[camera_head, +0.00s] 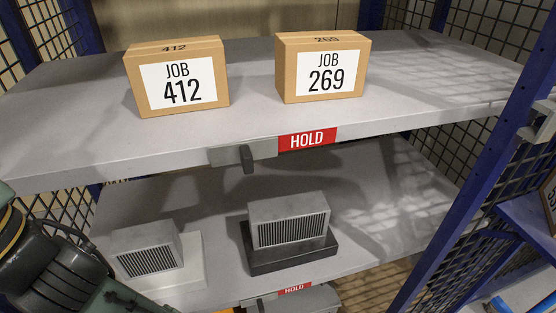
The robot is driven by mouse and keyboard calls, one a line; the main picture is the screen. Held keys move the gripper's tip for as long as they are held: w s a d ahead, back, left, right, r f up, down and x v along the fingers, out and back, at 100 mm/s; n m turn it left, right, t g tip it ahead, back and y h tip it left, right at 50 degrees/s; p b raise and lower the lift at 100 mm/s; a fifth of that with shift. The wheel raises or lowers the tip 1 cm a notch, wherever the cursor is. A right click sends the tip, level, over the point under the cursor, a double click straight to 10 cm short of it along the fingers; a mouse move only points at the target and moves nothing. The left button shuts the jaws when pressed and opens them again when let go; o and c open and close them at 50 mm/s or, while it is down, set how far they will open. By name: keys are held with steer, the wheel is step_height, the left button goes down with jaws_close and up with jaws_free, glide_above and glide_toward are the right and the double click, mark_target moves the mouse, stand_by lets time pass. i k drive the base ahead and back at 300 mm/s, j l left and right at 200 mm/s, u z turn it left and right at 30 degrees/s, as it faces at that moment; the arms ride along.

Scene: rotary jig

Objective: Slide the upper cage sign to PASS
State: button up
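The upper cage sign sits on the front edge of the upper shelf. Its red panel reading HOLD (307,139) shows at the right. A grey sliding plate (223,156) covers the part to the left of it. A dark knob (247,160) sticks out from the plate, close to the red panel. No PASS lettering shows on this sign. Part of my arm fills the lower left corner, below and left of the sign. My gripper does not show in this view, and nothing touches the knob.
Cartons marked JOB 412 (181,83) and JOB 269 (327,73) stand on the upper shelf (80,140). Two grey finned blocks (290,221) (146,252) stand on the lower shelf. A lower HOLD sign (295,290) is below. A blue post (480,170) and mesh stand right.

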mark_target(245, 152)
steer(key=u, duration=0.15)
steer(key=k+l, duration=0.85)
steer(key=k, duration=0.2)
